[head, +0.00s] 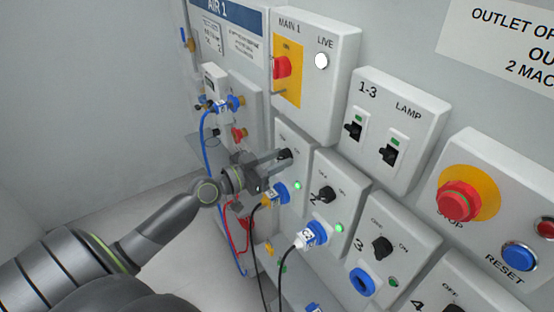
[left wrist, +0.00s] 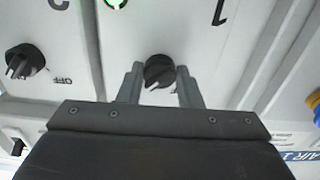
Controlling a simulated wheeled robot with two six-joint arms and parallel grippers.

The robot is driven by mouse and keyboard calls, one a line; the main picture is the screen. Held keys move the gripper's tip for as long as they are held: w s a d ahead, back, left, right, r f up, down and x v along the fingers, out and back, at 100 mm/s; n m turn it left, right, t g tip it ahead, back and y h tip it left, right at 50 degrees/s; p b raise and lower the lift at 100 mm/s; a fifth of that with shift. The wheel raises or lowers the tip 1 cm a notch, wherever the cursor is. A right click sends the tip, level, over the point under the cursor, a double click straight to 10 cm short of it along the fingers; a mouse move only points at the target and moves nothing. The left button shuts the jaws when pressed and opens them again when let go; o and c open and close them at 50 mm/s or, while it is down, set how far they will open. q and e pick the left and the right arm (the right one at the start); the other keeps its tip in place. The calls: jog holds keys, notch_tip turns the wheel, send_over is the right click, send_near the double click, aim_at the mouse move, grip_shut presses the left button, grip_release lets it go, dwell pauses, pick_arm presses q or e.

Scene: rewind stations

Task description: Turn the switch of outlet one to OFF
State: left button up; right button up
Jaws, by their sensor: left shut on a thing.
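Outlet one is the grey box (head: 294,136) under the main panel in the head view, with a lit green lamp (head: 297,185). Its black round switch knob (head: 284,154) is at the fingertips of my left gripper (head: 280,161). In the left wrist view, which sees the panel upside down, the knob (left wrist: 158,70) sits between the two fingers of the left gripper (left wrist: 159,78), shut on it. The knob's white mark points down and slightly left there. The label beside it is mostly hidden by a finger. A blue plug (head: 281,191) is in outlet one. My right gripper is not in view.
Outlet two (head: 336,176), with its own knob (left wrist: 25,61), lies beside outlet one, with outlet three (head: 393,236) further right. Cables hang below the plugs. The red main switch (head: 282,67) is above, and the red stop button (head: 460,199) is at right.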

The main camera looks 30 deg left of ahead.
pick_arm(q)
jog(key=n, duration=0.8)
jog(key=n+p, duration=0.1)
jog(key=n, duration=0.4)
jog(key=shift+d+r, duration=0.1)
jog(key=shift+n+p, duration=0.6)
jog(key=shift+n, duration=1.7)
jog(key=o, duration=1)
jog(key=shift+s, duration=0.15)
